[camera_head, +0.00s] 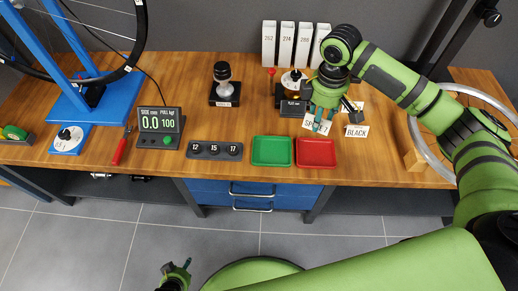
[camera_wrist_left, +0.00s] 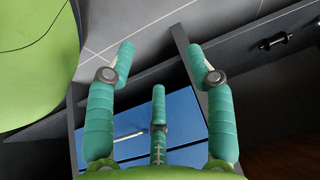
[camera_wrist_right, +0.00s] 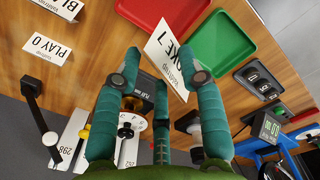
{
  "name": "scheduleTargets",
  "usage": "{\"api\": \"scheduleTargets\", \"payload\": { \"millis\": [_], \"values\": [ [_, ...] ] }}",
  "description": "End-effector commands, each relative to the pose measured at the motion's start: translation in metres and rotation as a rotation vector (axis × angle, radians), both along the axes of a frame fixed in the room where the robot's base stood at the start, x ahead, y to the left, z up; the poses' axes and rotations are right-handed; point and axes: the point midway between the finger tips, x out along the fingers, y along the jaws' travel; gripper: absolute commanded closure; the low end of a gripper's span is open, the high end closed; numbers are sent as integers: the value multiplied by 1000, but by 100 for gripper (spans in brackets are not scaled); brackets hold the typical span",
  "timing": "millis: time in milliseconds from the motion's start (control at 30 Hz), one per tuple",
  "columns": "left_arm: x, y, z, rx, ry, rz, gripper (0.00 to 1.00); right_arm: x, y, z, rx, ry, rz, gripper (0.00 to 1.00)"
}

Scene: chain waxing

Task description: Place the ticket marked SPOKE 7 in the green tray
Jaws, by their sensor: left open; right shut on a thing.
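The ticket marked SPOKE 7 (camera_head: 328,128) is a white card held in my right gripper (camera_head: 323,122), partly hidden by the fingers. In the right wrist view the ticket (camera_wrist_right: 170,52) shows tilted between the fingertips (camera_wrist_right: 165,68), its first letters covered. It appears just behind the red tray in the head view; its height is unclear. The green tray (camera_head: 272,151) is empty, to the left of the ticket in the head view. It also shows in the right wrist view (camera_wrist_right: 222,45). My left gripper (camera_wrist_left: 160,65) is open and empty, low in front of the bench.
The empty red tray (camera_head: 315,153) stands right beside the green one. A BLACK ticket (camera_head: 357,131) and a PLAY 0 ticket (camera_wrist_right: 45,50) lie nearby.

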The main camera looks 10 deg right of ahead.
Motion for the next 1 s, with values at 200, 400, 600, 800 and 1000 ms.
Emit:
{"api": "scheduleTargets", "payload": {
  "millis": [200, 400, 600, 800, 1000],
  "values": [
    [-2, -2, -4, 1, 15, 1, 46, 4, 25, -17, 3, 0, 4, 72],
    [-6, -10, -5, -7, 40, 4, 46, 9, 72, -45, 1, 0, 4, 72],
    [-5, -9, -5, -2, 60, 9, 46, 14, 105, -65, 1, -1, 0, 72],
    [-5, -8, -5, 1, 69, 11, 46, 15, 113, -74, -1, -1, -2, 72],
    [-5, -10, -6, 3, 90, 15, 46, 14, 113, -102, -2, 0, -2, 72]
  ]
}}
